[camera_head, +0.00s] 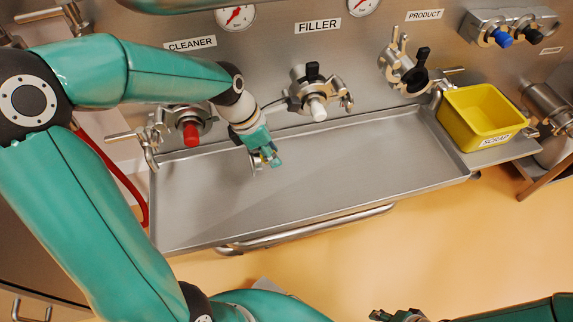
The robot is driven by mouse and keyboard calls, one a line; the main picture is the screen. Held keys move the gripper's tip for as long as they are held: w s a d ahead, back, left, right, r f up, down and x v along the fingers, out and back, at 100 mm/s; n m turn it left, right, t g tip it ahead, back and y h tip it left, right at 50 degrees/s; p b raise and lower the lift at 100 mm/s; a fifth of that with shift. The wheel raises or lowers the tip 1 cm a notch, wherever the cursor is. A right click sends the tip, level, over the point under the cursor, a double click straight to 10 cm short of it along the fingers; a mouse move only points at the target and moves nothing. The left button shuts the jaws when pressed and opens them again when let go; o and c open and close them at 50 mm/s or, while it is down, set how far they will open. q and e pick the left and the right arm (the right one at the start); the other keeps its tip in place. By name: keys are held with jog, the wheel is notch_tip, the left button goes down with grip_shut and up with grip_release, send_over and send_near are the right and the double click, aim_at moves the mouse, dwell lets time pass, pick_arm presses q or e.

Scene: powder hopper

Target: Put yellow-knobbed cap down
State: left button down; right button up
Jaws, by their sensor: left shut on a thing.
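My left gripper (270,156) reaches in from the left and is over the left-middle part of the grey metal tray (330,172). It is shut on a small metallic piece, taken to be the cap (256,164), which shows just left of the fingertips. The fingers hide most of it, and no yellow knob can be made out. I cannot tell whether the cap touches the tray floor. My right gripper (390,315) shows only in part at the bottom edge, away from the tray, and its jaws are unclear.
Behind the tray, a red-knobbed fitting (191,134) is under CLEANER, a white-knobbed fitting (317,108) under FILLER and a clamp fitting (403,70) under PRODUCT. A yellow SCRAP bin (482,112) stands right of the tray. The tray's middle and right are bare.

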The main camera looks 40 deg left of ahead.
aim_at(253, 154)
pick_arm(q)
jog(key=shift+f+b, duration=1.2)
jog(key=shift+f, duration=2.25)
jog(key=shift+f, duration=0.15)
jog(key=c, duration=0.9)
grip_release()
jog(key=p+v, duration=0.4)
jog(key=v, duration=0.8)
jog(key=shift+a, duration=0.1)
